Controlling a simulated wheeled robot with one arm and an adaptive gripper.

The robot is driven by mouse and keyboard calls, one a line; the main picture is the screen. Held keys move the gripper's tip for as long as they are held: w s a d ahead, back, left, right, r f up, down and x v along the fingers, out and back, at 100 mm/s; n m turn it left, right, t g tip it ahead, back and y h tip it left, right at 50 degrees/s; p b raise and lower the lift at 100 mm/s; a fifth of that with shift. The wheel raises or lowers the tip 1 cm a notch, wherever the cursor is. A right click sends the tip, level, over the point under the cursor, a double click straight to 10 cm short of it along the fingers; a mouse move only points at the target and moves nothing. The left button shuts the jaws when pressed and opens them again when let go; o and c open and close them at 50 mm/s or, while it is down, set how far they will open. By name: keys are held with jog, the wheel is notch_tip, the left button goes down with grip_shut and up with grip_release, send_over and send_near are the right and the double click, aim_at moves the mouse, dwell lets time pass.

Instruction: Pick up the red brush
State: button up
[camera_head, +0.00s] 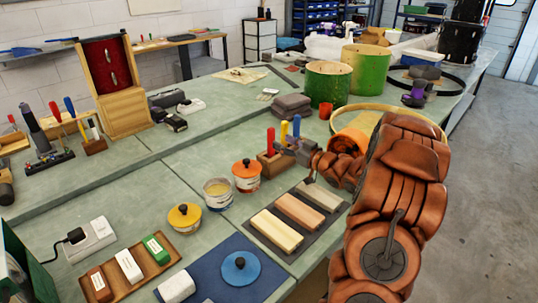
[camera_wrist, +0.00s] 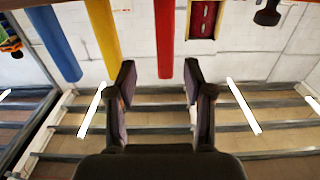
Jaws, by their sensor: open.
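The red brush (camera_head: 270,141) stands upright by its handle at the left of a wooden block (camera_head: 270,166) on the bench. A yellow handle (camera_head: 284,133) and a blue handle (camera_head: 296,126) stand beside it. In the wrist view the red handle (camera_wrist: 163,38) comes in from the top edge, with its end just beyond and between my fingertips. The yellow handle (camera_wrist: 104,28) and the blue handle (camera_wrist: 54,42) are left of it there. My gripper (camera_wrist: 157,82) is open and empty. In the head view my arm partly hides the gripper, at the block's right. The brush's lower end is hidden.
Orange-lidded (camera_head: 246,175) and yellow-lidded (camera_head: 184,217) tins and an open tin (camera_head: 217,193) stand left of the block. A dark mat (camera_head: 262,241) with several bars lies in front. Folded grey cloths (camera_head: 291,106) and a red cup (camera_head: 325,110) lie behind.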

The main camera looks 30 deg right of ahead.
aim_at(273, 139)
jog(key=x, duration=0.2)
jog(key=p+x, duration=0.1)
jog(key=x, duration=0.1)
jog(key=shift+w+a+p, duration=0.3)
jog(key=shift+a, duration=0.15)
jog(key=shift+w+a+f, duration=0.1)
jog(key=shift+w, duration=0.45)
jog(key=c, duration=0.9)
